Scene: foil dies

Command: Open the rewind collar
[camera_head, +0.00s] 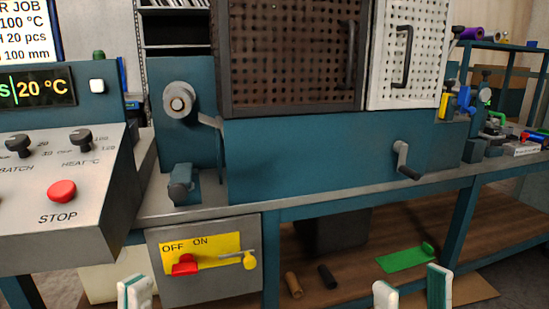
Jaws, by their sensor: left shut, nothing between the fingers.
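A round metal hub (180,99) sits on the teal upright at the left of the machine, with a short grey lever (210,121) beside it. This may be the rewind collar; no label names it. A grey crank handle (403,161) is on the machine's front at the right.
A control panel with a red STOP button (62,191) stands at the left. A switch box (208,284) with a red handle (185,265) by OFF hangs under the bench edge. Perforated doors (290,60) stand above. The lower shelf holds a green piece (405,258).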

